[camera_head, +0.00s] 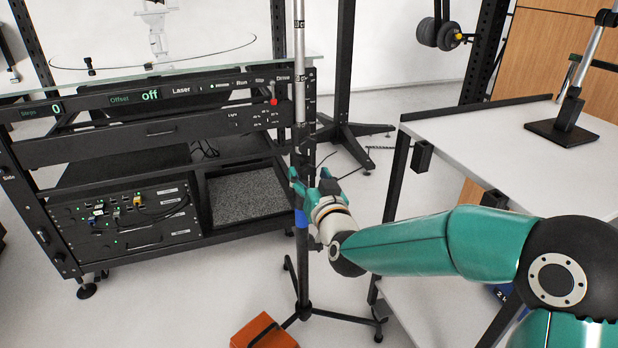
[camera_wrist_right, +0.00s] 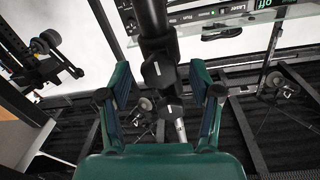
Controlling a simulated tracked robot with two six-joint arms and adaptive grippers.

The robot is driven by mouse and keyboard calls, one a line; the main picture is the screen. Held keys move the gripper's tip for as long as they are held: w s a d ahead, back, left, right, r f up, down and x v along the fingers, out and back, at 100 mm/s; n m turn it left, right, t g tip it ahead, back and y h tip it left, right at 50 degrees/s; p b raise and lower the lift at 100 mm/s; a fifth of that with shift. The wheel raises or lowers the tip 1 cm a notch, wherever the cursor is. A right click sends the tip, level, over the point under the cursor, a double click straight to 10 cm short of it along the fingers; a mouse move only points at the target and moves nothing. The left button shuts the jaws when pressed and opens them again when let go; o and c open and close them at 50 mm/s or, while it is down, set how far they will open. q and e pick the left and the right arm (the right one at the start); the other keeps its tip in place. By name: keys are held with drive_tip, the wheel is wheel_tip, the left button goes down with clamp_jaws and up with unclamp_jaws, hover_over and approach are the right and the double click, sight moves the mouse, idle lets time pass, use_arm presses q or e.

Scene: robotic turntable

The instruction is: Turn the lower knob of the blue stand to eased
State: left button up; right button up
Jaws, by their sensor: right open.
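The blue stand is a slim upright pole (camera_head: 299,70) on a black tripod base (camera_head: 304,308), with a blue band (camera_head: 301,217) low on its post. My right gripper (camera_head: 311,176) is open at the post, a little above the blue band, and hides part of it. In the right wrist view, the open fingers of the right gripper (camera_wrist_right: 160,97) stand on either side of a dark clamp-like part (camera_wrist_right: 160,72) on the post. I cannot make out the lower knob or its setting clearly. My left gripper is not in view.
A black turntable rack (camera_head: 150,130) with a control panel stands left, close behind the post. A white-topped table (camera_head: 480,150) stands right, with another small stand (camera_head: 565,115) on it. An orange box (camera_head: 264,332) lies on the floor near the tripod.

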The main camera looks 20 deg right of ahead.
drive_tip(key=shift+w, duration=0.2)
drive_tip(key=c, duration=1.2)
drive_tip(key=shift+o, duration=0.2)
